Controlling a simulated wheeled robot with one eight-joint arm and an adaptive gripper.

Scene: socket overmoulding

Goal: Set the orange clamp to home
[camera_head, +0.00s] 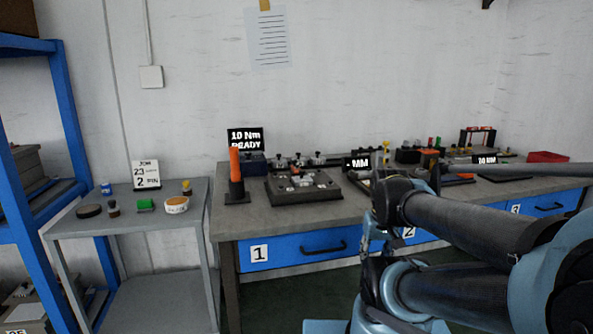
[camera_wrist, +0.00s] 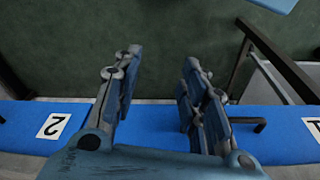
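A grey fixture plate (camera_head: 325,190) lies on the left part of the workbench. A small orange part (camera_head: 295,170) shows at its back edge, too small to tell whether it is the orange clamp or how it is set. A taller upright orange handle (camera_head: 235,163) stands in a dark holder left of the plate. My gripper (camera_wrist: 160,65) is open and empty in the wrist view, its two fingers well apart. It is over the floor and blue drawer fronts, touching nothing visible. In the head view my arm hides part of the bench's right half.
The workbench (camera_head: 230,222) has blue drawers, number 1 (camera_head: 300,247) at left. A "10 Nm READY" display (camera_head: 245,138) stands behind the orange handle. A grey side table (camera_head: 120,222) with small items and a blue shelf (camera_head: 70,120) stand left. A red bin (camera_head: 547,157) is far right.

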